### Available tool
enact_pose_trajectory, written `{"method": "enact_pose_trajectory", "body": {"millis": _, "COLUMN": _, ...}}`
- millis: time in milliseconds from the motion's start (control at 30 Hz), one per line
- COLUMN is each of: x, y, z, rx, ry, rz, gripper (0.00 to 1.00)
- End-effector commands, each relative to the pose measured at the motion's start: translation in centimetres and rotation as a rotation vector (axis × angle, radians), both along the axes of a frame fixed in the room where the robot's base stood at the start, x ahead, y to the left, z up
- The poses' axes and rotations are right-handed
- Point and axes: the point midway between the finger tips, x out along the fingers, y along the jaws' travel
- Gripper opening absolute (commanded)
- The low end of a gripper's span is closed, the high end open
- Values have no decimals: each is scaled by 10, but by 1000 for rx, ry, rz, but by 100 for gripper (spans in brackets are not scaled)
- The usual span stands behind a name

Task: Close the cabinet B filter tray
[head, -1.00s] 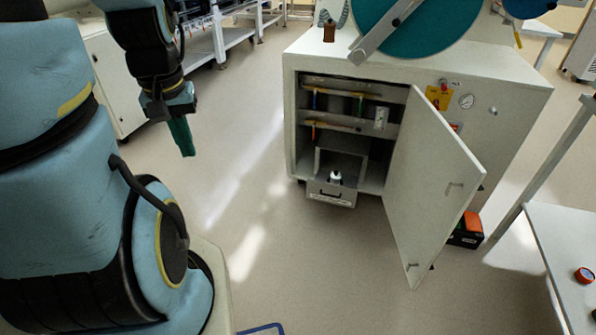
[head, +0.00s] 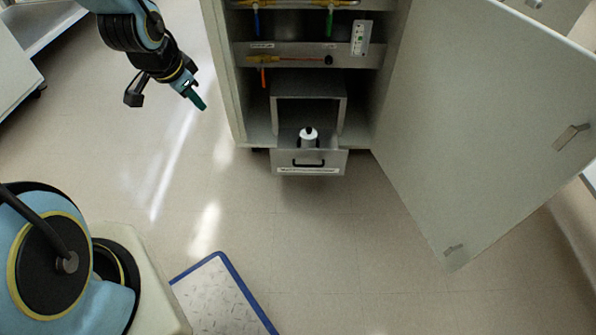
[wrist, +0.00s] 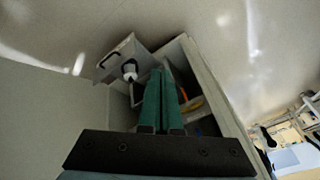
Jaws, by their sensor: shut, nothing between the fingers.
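The filter tray (head: 310,162) is a grey drawer with a dark handle and a label strip on its front. It stands pulled out at the bottom of the open cabinet (head: 226,70). A white bottle-like item with a dark top (head: 308,138) sits in it. The tray also shows in the wrist view (wrist: 110,62), upper left of the fingers. My gripper (head: 197,100), with green fingers, is left of the cabinet, apart from the tray. In the wrist view its fingers (wrist: 160,80) are together and empty.
The cabinet door (head: 480,120) stands wide open on the right. Shelves above the tray hold coloured valves or handles (head: 290,60). A blue-edged mat (head: 225,295) lies on the floor in front. The floor between my gripper and the tray looks clear.

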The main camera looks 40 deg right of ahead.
Motion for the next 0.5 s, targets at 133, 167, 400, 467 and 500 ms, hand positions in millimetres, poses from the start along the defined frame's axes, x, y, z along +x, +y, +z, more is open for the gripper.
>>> {"method": "enact_pose_trajectory", "body": {"millis": 133, "x": -25, "y": -54, "z": -87, "rx": -30, "ry": -57, "rz": -241, "gripper": 0}}
{"method": "enact_pose_trajectory", "body": {"millis": 167, "x": -31, "y": -64, "z": -100, "rx": -39, "ry": -69, "rz": -285, "gripper": 0}}
{"method": "enact_pose_trajectory", "body": {"millis": 400, "x": -77, "y": -127, "z": -176, "rx": -102, "ry": -153, "rz": -581, "gripper": 0}}
{"method": "enact_pose_trajectory", "body": {"millis": 467, "x": -85, "y": -137, "z": -187, "rx": -114, "ry": -166, "rz": -627, "gripper": 0}}
{"method": "enact_pose_trajectory", "body": {"millis": 500, "x": -90, "y": -142, "z": -192, "rx": -122, "ry": -174, "rz": -651, "gripper": 0}}
